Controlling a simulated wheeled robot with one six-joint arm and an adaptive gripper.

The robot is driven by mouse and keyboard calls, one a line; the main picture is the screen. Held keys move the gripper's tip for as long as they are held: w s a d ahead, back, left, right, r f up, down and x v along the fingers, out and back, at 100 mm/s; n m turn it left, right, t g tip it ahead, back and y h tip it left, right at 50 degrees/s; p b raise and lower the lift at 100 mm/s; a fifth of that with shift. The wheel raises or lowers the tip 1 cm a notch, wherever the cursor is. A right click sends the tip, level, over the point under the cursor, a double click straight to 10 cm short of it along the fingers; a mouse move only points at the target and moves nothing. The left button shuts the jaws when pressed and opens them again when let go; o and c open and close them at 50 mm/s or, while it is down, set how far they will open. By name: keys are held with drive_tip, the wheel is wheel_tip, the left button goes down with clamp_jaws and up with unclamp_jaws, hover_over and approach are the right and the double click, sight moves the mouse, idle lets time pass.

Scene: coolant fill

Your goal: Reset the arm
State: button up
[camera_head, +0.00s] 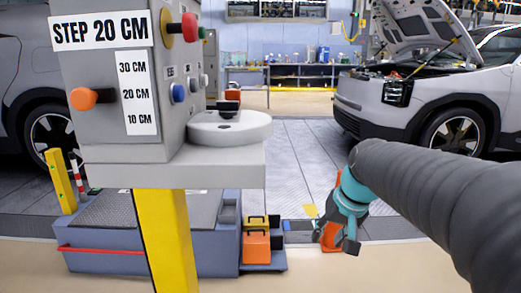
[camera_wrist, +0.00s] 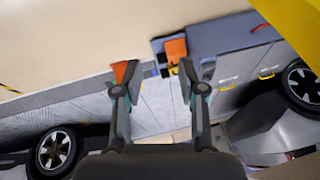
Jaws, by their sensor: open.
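My arm with its dark ribbed sleeve reaches in from the right in the head view and ends in a teal wrist. My gripper (camera_wrist: 160,78) shows in the wrist view with its two fingers wide apart and nothing between them. In the head view its fingers are hard to make out beyond the teal wrist. An orange object, probably a cone (camera_head: 329,238), stands on the floor partly behind the wrist; an orange shape (camera_wrist: 120,70) also shows beside the left finger in the wrist view.
A grey control box (camera_head: 115,85) marked "STEP 20 CM" stands on a yellow post (camera_head: 165,240) at the left. Behind it are a blue-grey platform (camera_head: 100,262) and orange cases (camera_head: 256,247). A car with its hood raised (camera_head: 425,95) stands back right.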

drive_tip(key=s+f+h, duration=0.1)
drive_tip(key=s+f, duration=0.1)
drive_tip(key=s, duration=0.7)
drive_tip(key=s+f+n+t, duration=0.1)
drive_tip(key=s+f, duration=0.1)
drive_tip(key=s, duration=0.8)
drive_tip(key=shift+d+f+t+h, duration=0.3)
drive_tip(key=shift+d+h, duration=0.1)
